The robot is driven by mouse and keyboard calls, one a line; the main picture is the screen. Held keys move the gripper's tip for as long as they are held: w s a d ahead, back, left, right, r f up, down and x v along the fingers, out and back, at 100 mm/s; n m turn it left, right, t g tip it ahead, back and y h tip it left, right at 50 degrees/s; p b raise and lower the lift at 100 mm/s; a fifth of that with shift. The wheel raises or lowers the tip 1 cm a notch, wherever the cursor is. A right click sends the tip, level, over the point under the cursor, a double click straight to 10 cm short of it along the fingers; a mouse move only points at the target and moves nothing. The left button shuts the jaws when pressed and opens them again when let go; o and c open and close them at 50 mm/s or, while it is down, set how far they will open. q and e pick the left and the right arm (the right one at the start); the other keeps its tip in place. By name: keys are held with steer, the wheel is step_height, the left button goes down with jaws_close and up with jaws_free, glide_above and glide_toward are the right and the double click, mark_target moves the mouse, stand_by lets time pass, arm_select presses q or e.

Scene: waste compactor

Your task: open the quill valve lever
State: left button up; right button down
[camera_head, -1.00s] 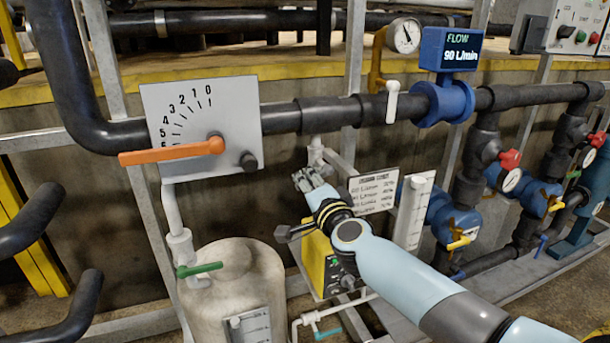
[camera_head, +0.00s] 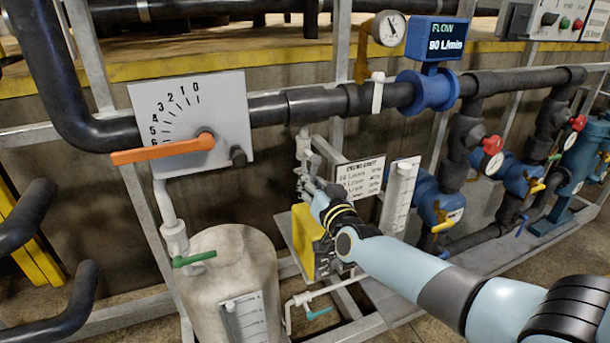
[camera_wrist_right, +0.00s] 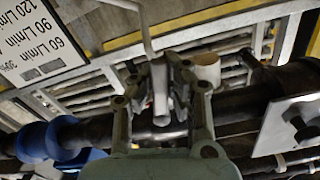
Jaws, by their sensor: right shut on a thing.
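The white quill valve (camera_head: 303,148) hangs below the dark main pipe, left of the dosing sign. My right gripper (camera_head: 309,184) reaches up to it from below right, and its fingers hide the lower part of the valve in the head view. In the right wrist view my right gripper (camera_wrist_right: 161,88) is shut on a pale, narrow piece (camera_wrist_right: 160,95), which looks like the quill valve lever. A thin bent rod rises behind it. How far the lever is turned cannot be told. My left gripper is not in view.
An orange lever (camera_head: 163,149) sits on the scale plate (camera_head: 232,105) at left. The white tank (camera_head: 232,282) with a green lever (camera_head: 193,258) stands below. A yellow box (camera_head: 303,236) is behind my wrist. The dosing sign (camera_head: 360,179) and a clear gauge (camera_head: 400,195) are close right.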

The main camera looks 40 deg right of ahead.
steer(key=shift+s+d+f+n+p, duration=0.2)
steer(key=shift+d+n+p, duration=0.1)
steer(key=shift+n, duration=0.45)
steer(key=shift+s+d+f+n+p, duration=0.2)
steer(key=shift+d+n+p, duration=0.1)
steer(key=shift+n, duration=0.45)
steer(key=c, duration=1.6)
jaws_free()
steer(key=o, duration=0.3)
steer(key=shift+w+d+r, duration=0.1)
steer(key=shift+w+r, duration=0.05)
steer(key=shift+r, duration=0.1)
steer(key=shift+o, duration=0.2)
steer(key=v, duration=1.2)
